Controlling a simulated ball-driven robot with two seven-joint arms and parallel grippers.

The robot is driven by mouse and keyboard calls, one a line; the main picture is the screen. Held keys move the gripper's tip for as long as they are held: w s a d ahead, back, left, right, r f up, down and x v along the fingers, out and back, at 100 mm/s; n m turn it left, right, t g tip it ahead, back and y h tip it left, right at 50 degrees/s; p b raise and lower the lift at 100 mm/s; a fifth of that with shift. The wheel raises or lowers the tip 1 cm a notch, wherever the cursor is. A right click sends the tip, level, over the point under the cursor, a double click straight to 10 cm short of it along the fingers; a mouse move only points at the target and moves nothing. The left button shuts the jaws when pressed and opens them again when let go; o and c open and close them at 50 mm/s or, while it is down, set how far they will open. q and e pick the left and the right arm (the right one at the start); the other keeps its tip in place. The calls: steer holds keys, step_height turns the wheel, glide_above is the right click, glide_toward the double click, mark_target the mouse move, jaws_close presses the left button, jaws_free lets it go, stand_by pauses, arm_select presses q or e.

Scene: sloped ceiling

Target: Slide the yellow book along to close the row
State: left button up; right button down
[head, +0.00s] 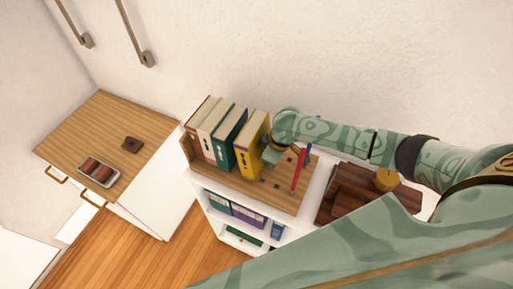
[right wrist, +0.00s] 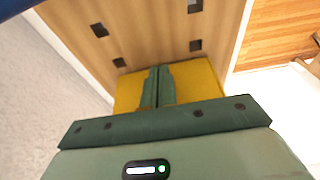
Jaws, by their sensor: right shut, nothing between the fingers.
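My right gripper (head: 269,156) is at the yellow book's right side. In the right wrist view its shut, empty fingers (right wrist: 158,85) lie over the yellow book (right wrist: 202,80), seemingly against it; contact is unclear. My left gripper is out of view.
A slim red object (head: 299,170) and a blue one stand right of my gripper. A dark brown slatted box (head: 355,195) is further right. The shelf top (head: 270,192) has dark square marks. A wooden-topped cabinet (head: 100,120) with a tray (head: 98,173) is at left.

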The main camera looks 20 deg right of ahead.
mark_target(262, 150)
steer(key=shift+w+a, duration=0.1)
steer(key=shift+w, duration=0.05)
stand_by(0.5)
steer(key=shift+w+a, duration=0.8)
steer(key=shift+w, duration=0.1)
steer(key=shift+w+a, duration=0.15)
steer(key=shift+a, duration=0.05)
steer(key=shift+r, duration=0.1)
